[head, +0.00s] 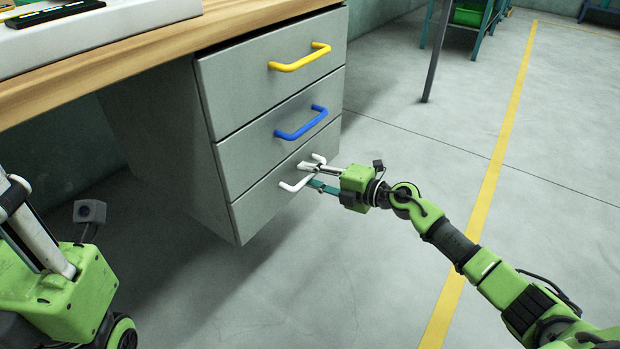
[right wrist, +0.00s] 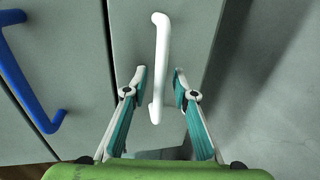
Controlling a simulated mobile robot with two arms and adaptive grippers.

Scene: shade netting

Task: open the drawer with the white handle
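The drawer with the white handle is the bottom drawer (head: 262,207) of a grey cabinet, and its front looks flush with the drawers above. The white handle (head: 296,186) shows partly behind my right gripper (head: 309,175). In the right wrist view the white handle (right wrist: 161,62) runs lengthwise between the fingertips of my right gripper (right wrist: 160,74). A gap shows on each side of it, so the fingers are open around the handle. My left gripper (head: 35,235) is at the lower left edge, away from the cabinet. Its fingertips are not clearly visible.
The top drawer has a yellow handle (head: 300,59). The middle drawer has a blue handle (head: 301,124), which also shows in the right wrist view (right wrist: 28,82). A wooden tabletop (head: 150,45) lies above. The floor in front is clear, with a yellow line (head: 497,145).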

